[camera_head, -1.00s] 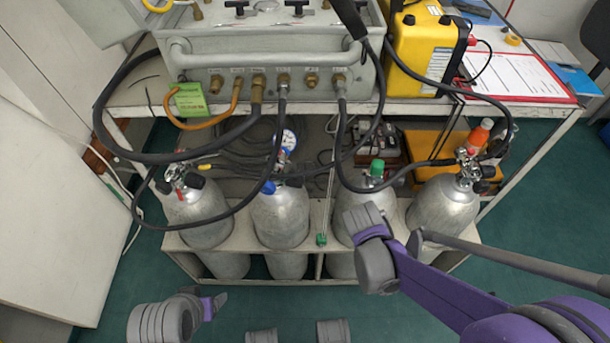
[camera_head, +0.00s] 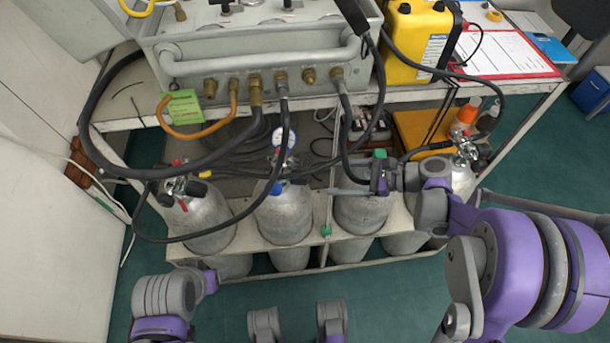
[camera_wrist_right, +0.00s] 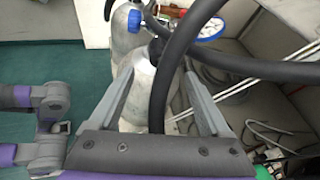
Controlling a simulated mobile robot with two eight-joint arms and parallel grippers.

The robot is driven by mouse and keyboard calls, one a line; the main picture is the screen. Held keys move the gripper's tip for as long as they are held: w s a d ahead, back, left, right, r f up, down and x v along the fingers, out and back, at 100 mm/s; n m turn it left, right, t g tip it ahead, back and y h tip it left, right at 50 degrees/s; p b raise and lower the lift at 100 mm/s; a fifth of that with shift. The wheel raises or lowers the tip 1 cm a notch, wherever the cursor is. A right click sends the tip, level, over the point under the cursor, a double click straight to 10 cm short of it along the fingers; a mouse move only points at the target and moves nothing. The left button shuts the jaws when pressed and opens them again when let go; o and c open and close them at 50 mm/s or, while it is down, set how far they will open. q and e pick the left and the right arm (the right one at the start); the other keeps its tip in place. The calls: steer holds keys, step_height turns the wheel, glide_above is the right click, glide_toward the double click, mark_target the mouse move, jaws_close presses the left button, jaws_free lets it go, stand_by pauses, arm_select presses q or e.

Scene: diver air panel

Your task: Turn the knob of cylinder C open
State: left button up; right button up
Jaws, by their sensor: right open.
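Cylinder C, which I take to be the third grey cylinder from the left (camera_head: 362,213), stands upright in the rack. My right gripper (camera_head: 345,190) is across its top in the head view and hides most of its valve; its knob is not clearly visible. A green cap (camera_head: 380,154) shows just behind the gripper; I cannot tell whether it belongs to this cylinder. In the right wrist view the jaws (camera_wrist_right: 160,95) are open, with a black hose and a grey cylinder seen between them, contact unclear. My left arm's end (camera_head: 208,280) is low at left, jaws unclear.
Black hoses (camera_head: 285,140) loop from the panel (camera_head: 260,65) down to the cylinders. A neighbouring cylinder (camera_head: 285,215) has a blue knob (camera_wrist_right: 135,20) and a gauge (camera_wrist_right: 212,28). A bottle with an orange cap (camera_head: 467,112) stands at right.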

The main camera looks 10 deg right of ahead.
mark_target(305, 179)
steer(key=b+x, duration=0.1)
steer(key=x, duration=0.8)
steer(key=shift+w+a+f, duration=0.1)
steer(key=shift+a+f, duration=0.05)
steer(key=shift+a, duration=0.15)
jaws_close()
steer(key=shift+f+n+t+b, duration=0.1)
steer(key=shift+n+t+b, duration=0.4)
steer(key=shift+n+t, duration=0.55)
steer(key=shift+n+t+b, duration=0.45)
steer(key=shift+n+t, duration=0.2)
steer(key=shift+n, duration=0.7)
